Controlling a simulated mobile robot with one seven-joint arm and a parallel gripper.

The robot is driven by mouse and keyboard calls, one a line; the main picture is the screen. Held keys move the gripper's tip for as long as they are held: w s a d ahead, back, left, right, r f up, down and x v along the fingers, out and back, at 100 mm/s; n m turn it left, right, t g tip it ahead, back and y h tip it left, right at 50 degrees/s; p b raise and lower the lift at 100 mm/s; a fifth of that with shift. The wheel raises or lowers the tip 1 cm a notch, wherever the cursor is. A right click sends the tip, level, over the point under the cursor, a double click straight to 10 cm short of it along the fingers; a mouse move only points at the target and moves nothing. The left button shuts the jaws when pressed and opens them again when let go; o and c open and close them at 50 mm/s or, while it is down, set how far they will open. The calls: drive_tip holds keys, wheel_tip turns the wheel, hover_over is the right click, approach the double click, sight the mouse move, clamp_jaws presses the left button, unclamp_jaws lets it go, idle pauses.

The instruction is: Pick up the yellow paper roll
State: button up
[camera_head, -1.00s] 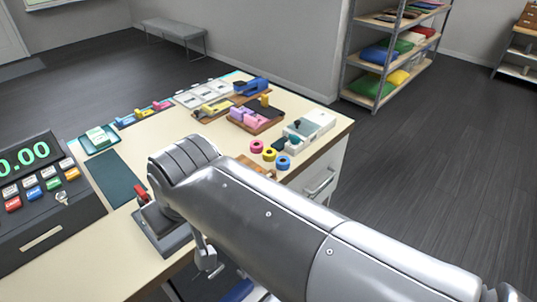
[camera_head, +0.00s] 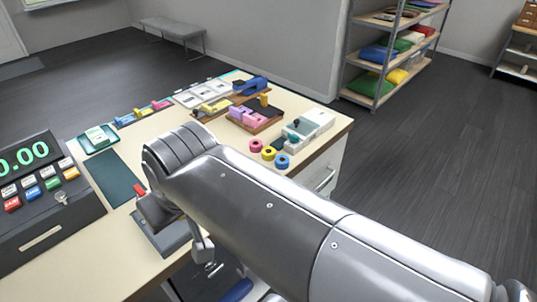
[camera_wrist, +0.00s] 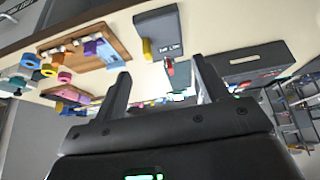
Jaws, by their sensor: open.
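The yellow paper roll (camera_head: 268,153) is a small ring near the right edge of the counter, between a pink roll (camera_head: 256,145) and a blue roll (camera_head: 282,161). In the wrist view, which is turned over, the yellow roll (camera_wrist: 47,71) shows small at the left, with the blue roll (camera_wrist: 30,61) and the pink roll (camera_wrist: 64,76) beside it. My gripper (camera_wrist: 160,66) is open, with nothing between its fingers. It is well apart from the roll, which lies off to the left of both fingers. In the head view my arm hides the gripper.
A cash register (camera_head: 40,190) stands at the left of the counter (camera_head: 125,140). A grey device (camera_head: 160,232) is beside my arm. A wooden tray of pink items (camera_head: 262,124) and a white box (camera_head: 316,120) lie beyond the rolls. A shelf (camera_head: 385,55) stands behind.

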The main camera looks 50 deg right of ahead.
wheel_tip(320, 180, up, 25)
drive_tip(key=m+g+h, duration=0.2)
drive_tip(key=m+h, duration=0.1)
drive_tip(key=m, duration=0.4)
hover_over(268, 151)
drive_tip(key=s+a, duration=0.1)
drive_tip(key=s, duration=0.2)
wheel_tip(268, 151, down, 37)
drive_tip(key=shift+a+f, duration=0.1)
drive_tip(key=shift+a, duration=0.05)
drive_tip(key=shift+w+a+x, duration=0.15)
drive_tip(key=shift+x, duration=1.4)
drive_tip(key=shift+w+a+x, duration=0.1)
drive_tip(key=shift+a+x, duration=0.05)
drive_tip(key=shift+x, duration=1.4)
drive_tip(key=shift+c, duration=0.6)
drive_tip(key=c, duration=1)
